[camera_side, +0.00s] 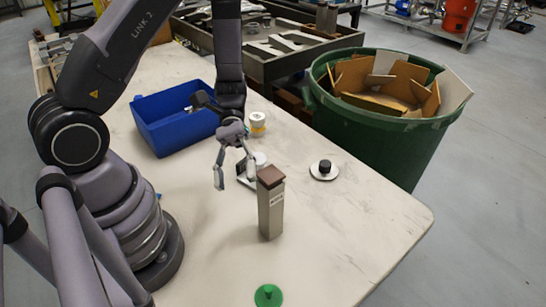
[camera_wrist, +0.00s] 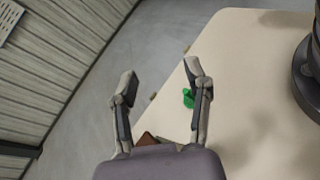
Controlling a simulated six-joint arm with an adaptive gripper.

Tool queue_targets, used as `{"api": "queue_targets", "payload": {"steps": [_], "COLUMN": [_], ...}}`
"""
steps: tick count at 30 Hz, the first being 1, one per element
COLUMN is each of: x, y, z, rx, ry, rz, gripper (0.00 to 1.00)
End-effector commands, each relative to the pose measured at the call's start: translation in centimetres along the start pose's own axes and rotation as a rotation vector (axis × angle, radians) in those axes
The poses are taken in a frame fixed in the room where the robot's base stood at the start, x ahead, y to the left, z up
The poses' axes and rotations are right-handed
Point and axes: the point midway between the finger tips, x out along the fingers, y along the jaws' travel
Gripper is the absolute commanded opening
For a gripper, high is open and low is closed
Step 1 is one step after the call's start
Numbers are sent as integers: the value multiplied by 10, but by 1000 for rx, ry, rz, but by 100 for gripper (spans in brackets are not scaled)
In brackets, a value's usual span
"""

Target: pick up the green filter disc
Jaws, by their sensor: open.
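The green filter disc (camera_side: 268,296) lies on the pale table near its front edge, at the bottom of the side view. It also shows in the wrist view (camera_wrist: 189,98), partly hidden behind the right finger. My gripper (camera_side: 234,184) is open and empty. In the side view it hangs above the table, well behind the disc and apart from it. The wrist view shows its two fingers (camera_wrist: 160,78) spread wide with nothing between them.
A tall grey-brown block with a brown top (camera_side: 271,205) stands between my gripper and the disc. A white disc with a black knob (camera_side: 324,171) lies to the right. A blue bin (camera_side: 172,121) and a small white-and-yellow jar (camera_side: 257,122) are behind. The right front table is clear.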

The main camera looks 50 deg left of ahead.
Motion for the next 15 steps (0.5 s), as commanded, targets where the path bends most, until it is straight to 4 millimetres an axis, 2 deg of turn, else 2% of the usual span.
{"api": "queue_targets", "payload": {"steps": [1,6,12,15], "x": [9,33,54,59], "y": [-4,-12,-24,-28], "z": [-13,-50,-84,-94], "rx": [-66,-235,-384,-423], "ry": [-54,-157,-202,-209], "rz": [59,236,361,391], "gripper": [50,50,50,50]}}
